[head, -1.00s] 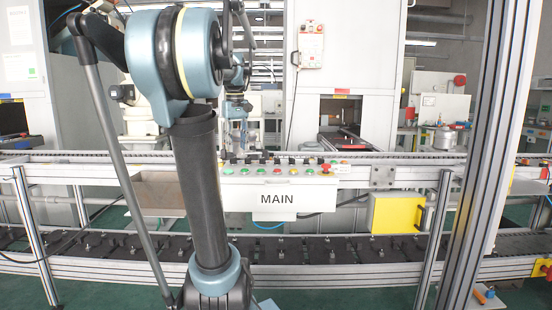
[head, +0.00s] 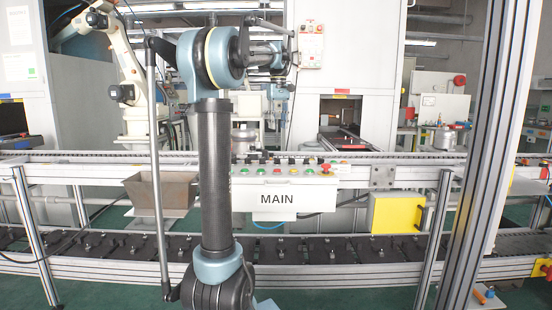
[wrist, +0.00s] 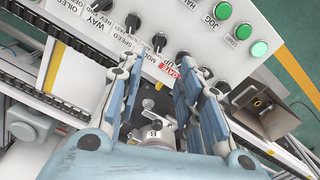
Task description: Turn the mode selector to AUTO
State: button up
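The mode selector (wrist: 159,42) is a small dark knob on the pale control panel (wrist: 215,55), beside a partly covered label that reads "MOD". In the wrist view my gripper (wrist: 157,76) is open and empty, with its two fingers spread on either side of the lower middle. The knob lies just beyond the fingertips, and I see no contact. Which way its pointer faces is too small to tell. In the head view the panel (head: 290,199) carries a "MAIN" sign on the conveyor front. The gripper is hard to make out behind my arm there.
More dark knobs sit beside the selector, including the speed knob (wrist: 132,22). Green buttons (wrist: 222,11) and a red label (wrist: 183,66) are close by. A red emergency button (head: 325,168) stands at the panel's right end. A metal hopper (head: 160,192) is left of the panel.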

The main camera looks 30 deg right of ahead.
aim_at(278, 159)
notch_tip(278, 159, down, 14)
jog(key=shift+f, duration=0.1)
dwell(0.4)
grip_shut()
